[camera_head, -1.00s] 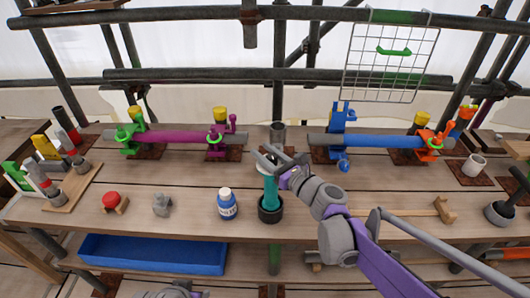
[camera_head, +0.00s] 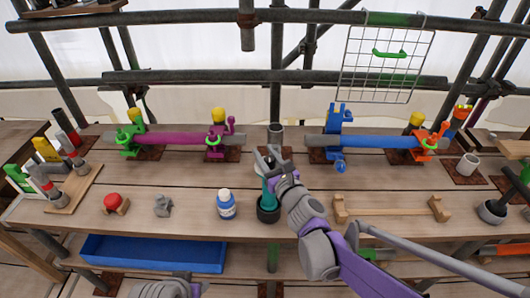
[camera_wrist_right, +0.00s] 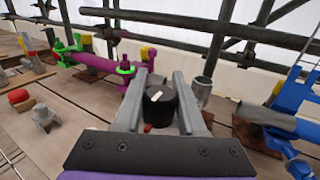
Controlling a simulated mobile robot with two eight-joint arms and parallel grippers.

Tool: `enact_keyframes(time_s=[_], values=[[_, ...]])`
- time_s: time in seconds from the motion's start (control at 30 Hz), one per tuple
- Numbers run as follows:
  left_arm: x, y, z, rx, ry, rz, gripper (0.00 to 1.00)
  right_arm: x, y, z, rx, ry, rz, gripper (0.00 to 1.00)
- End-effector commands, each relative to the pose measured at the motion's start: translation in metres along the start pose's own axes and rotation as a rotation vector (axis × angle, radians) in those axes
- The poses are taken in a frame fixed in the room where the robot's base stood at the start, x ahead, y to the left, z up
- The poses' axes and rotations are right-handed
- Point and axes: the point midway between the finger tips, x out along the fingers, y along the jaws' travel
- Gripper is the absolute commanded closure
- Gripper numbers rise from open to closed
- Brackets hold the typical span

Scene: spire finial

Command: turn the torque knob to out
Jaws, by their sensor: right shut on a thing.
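The torque knob (camera_wrist_right: 160,103) is a black round cap with a white mark on top, and a small red patch shows near its base in the right wrist view. It is on top of a teal upright tool (camera_head: 268,190) that stands in a black cup (camera_head: 268,211) on the bench. My right gripper (camera_head: 267,158) is over the top of the tool and shut on the knob, with one finger on each side. The gripper hides most of the knob in the head view. Of my left arm only a grey part shows at the bottom edge; its fingers are out of view.
A blue-labelled white bottle (camera_head: 226,204) stands just left of the cup. A grey pipe piece (camera_head: 275,134) stands behind the gripper. Clamped purple (camera_head: 178,138) and blue (camera_head: 376,141) pipes run along the back. A wooden rack (camera_head: 391,211) lies to the right.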

Motion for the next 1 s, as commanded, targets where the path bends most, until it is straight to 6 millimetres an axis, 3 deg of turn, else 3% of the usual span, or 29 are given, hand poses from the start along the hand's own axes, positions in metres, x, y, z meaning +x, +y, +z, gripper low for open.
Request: enact_keyframes(time_s=[0.03,0.07,0.2,0.57,1.0], values=[[0.000,0.000,0.000,0.000,0.000,0.000,0.50,0.000,0.000,0.000,0.001,0.000,0.000,1.00],[0.000,0.000,0.000,0.000,0.000,0.000,0.50,0.000,0.000,0.000,0.000,0.000,0.000,0.55],[0.000,0.000,0.000,0.000,0.000,0.000,0.50,0.000,0.000,0.000,0.000,0.000,0.000,0.31],[0.001,0.000,0.001,0.000,-0.001,0.000,0.50,-0.005,0.000,0.000,0.000,0.000,0.000,0.31],[0.007,0.000,0.007,0.000,-0.006,0.000,0.50,-0.083,-0.001,-0.001,0.000,0.001,-0.002,0.31]])
